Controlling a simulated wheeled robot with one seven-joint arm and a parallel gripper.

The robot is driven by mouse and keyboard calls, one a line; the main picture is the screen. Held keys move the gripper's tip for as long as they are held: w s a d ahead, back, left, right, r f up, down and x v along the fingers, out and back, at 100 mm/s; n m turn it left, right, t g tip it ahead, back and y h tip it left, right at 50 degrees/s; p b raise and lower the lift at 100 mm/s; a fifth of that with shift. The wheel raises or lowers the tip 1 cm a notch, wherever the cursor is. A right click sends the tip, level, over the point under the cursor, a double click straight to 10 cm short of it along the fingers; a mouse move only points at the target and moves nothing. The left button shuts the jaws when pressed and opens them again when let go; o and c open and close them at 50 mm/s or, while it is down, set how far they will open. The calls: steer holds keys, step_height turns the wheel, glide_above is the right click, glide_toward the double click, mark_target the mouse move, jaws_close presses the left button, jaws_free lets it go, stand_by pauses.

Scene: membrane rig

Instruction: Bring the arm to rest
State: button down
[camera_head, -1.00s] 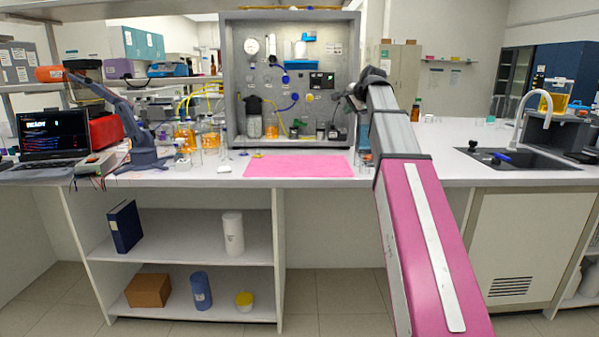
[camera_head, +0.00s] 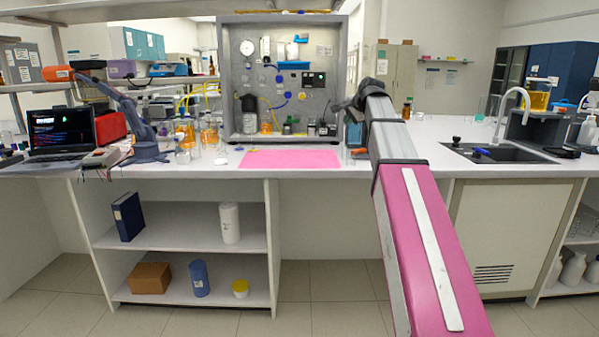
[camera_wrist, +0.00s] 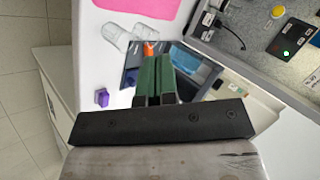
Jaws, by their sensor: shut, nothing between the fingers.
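My arm reaches forward over the bench on the right of the head view, its pink and grey links raised and stretched out. My gripper is at the far end, near the right edge of the panel rig; its fingers are too small to make out there. In the wrist view my gripper (camera_wrist: 156,62) shows two green fingers side by side, shut, with nothing between them. They point down over the bench beside the rig, above a dark blue item that they partly hide.
The panel rig (camera_head: 235,75) stands behind a pink mat (camera_head: 291,159). Glassware, a laptop (camera_head: 60,134) and a small grey-blue arm (camera_head: 140,125) are on the left. The sink (camera_head: 497,152) is on the right. Clear beakers (camera_wrist: 116,36) lie near my fingers in the wrist view.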

steer(key=s+f+n+g+h, duration=0.15)
steer(key=s+f, duration=0.25)
steer(key=f, duration=0.7)
steer(key=s+f+n+g, duration=0.15)
steer(key=s+f, duration=0.25)
steer(key=f, duration=0.7)
steer(key=s+f+n+g, duration=0.1)
steer(key=s+f+n, duration=0.15)
steer(key=f, duration=0.85)
steer(key=s+f+n+g+h, duration=0.2)
steer(key=s+f+n+g, duration=0.2)
steer(key=s+f, duration=1.7)
steer(key=shift+s+d+n+g, duration=0.2)
steer(key=shift+n+g, duration=0.1)
steer(key=shift+n, duration=0.15)
